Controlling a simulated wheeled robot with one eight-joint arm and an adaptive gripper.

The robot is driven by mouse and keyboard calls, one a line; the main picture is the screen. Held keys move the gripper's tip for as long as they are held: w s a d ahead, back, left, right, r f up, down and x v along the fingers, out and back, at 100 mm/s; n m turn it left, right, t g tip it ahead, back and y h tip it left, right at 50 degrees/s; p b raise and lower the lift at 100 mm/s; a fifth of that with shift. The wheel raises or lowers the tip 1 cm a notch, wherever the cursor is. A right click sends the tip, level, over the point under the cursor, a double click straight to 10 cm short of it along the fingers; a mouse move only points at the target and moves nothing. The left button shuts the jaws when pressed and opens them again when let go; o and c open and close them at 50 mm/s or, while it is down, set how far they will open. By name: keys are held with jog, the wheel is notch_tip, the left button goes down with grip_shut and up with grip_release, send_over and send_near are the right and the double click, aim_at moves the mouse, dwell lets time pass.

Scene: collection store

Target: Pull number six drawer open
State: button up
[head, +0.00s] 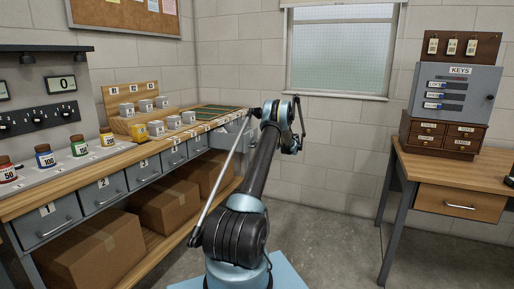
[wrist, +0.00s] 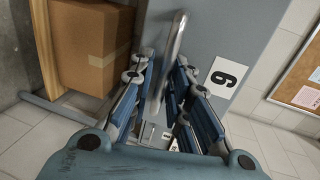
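In the wrist view, the grey drawer front (wrist: 205,40) carries a white label (wrist: 223,77) with a turned digit that reads as 6 or 9. Its metal bar handle (wrist: 177,38) runs down between the fingers of my gripper (wrist: 160,70). A finger stands on each side of the handle, and the fingers look apart; whether either touches it I cannot tell. In the head view, my arm reaches the far end of the drawer row.
The workbench (head: 60,202) has a row of numbered grey drawers and cardboard boxes (head: 98,250) beneath. A desk (head: 465,180) with a key cabinet (head: 455,98) stands at right. The floor (head: 325,225) between is clear.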

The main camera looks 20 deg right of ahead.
jog(key=v, duration=1.2)
jog(key=shift+a, duration=0.1)
